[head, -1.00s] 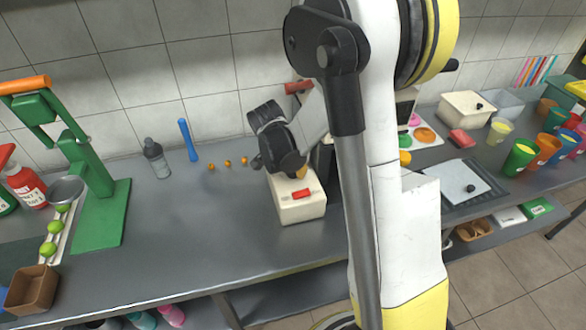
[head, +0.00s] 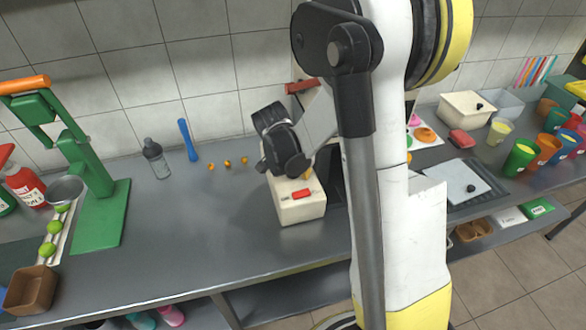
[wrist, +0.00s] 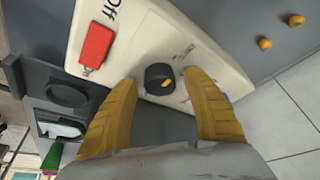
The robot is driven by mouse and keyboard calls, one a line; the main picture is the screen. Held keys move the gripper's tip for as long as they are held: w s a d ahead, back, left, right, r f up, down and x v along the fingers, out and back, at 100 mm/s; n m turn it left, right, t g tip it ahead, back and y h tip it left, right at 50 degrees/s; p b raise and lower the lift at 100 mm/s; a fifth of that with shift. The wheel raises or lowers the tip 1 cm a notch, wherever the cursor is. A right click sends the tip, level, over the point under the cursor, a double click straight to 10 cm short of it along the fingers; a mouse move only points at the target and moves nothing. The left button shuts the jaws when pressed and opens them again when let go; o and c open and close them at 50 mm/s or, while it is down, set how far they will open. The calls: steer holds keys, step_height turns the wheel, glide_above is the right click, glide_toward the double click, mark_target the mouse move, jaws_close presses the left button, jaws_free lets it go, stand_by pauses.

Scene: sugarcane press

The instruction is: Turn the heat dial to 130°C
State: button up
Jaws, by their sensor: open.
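The heat dial (wrist: 160,79) is a round black knob with a yellow-orange mark, on the cream face of a box-shaped machine (head: 301,209). A red switch (wrist: 97,46) sits beside the dial, with "Off" printed near it; the dial's scale is too small to read. My gripper (wrist: 163,98) is open, its two yellow fingers on either side of the dial's near side in the wrist view, with the dial between and just beyond their tips. I cannot tell whether they touch it. In the head view, my wrist hides the dial.
A green press (head: 90,180) stands at the left, with a blue-handled tool (head: 188,140) and a grey bottle (head: 156,158) behind. Small orange balls (head: 228,162) lie left of the machine. Cups and a white bin (head: 470,108) stand at the right. The counter front is clear.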

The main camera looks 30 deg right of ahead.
steer(key=v, duration=1.2)
steer(key=shift+s+a+r, duration=0.1)
